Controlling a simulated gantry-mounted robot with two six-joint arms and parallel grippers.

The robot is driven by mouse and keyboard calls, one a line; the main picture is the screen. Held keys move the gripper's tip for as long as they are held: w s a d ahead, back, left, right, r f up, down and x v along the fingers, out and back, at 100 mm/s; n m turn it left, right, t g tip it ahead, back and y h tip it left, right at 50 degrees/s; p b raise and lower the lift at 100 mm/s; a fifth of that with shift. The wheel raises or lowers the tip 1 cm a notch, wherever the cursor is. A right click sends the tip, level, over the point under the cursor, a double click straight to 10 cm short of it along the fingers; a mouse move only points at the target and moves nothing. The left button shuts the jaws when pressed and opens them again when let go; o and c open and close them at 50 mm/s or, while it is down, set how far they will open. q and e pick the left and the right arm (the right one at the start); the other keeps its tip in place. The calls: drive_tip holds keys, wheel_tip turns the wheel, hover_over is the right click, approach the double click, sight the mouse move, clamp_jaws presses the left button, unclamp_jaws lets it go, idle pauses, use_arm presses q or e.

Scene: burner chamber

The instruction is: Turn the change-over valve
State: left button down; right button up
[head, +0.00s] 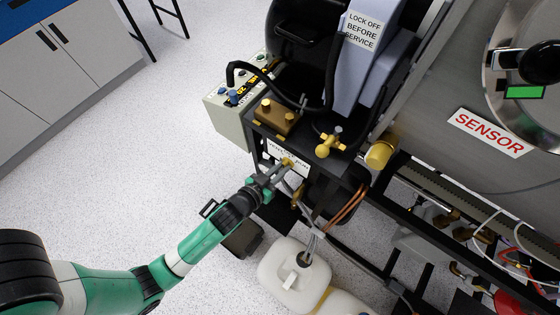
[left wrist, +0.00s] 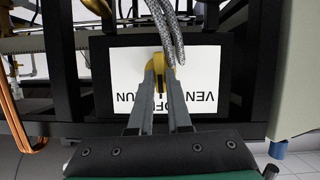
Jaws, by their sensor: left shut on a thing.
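The change-over valve's yellow handle (head: 287,161) sits in front of a white label plate (head: 298,172) on the black frame of the machine. In the left wrist view the yellow handle (left wrist: 172,55) stands before the label (left wrist: 125,85), which appears upside down with words such as OFF and RUN, partly hidden by my fingers. My left gripper (head: 277,171) reaches in from the lower left and is shut on the handle. In the left wrist view its fingertips (left wrist: 165,72) meet at the handle's end. My right gripper is in neither view.
A braided hose (left wrist: 165,25) hangs close to the handle. Above the valve are a brass block (head: 277,116) and a yellow tap (head: 328,144). A grey control box (head: 228,112) stands to the left. White jugs (head: 293,275) stand below. The floor at left is mostly clear.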

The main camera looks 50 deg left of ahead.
use_arm(q)
drive_tip(key=shift+m, duration=0.3)
drive_tip(key=c, duration=0.9)
unclamp_jaws()
drive_tip(key=shift+o, duration=0.2)
drive_tip(key=p+v, duration=0.2)
drive_tip(key=v, duration=0.9)
drive_tip(key=shift+s+d+r, duration=0.2)
drive_tip(key=shift+d, duration=0.1)
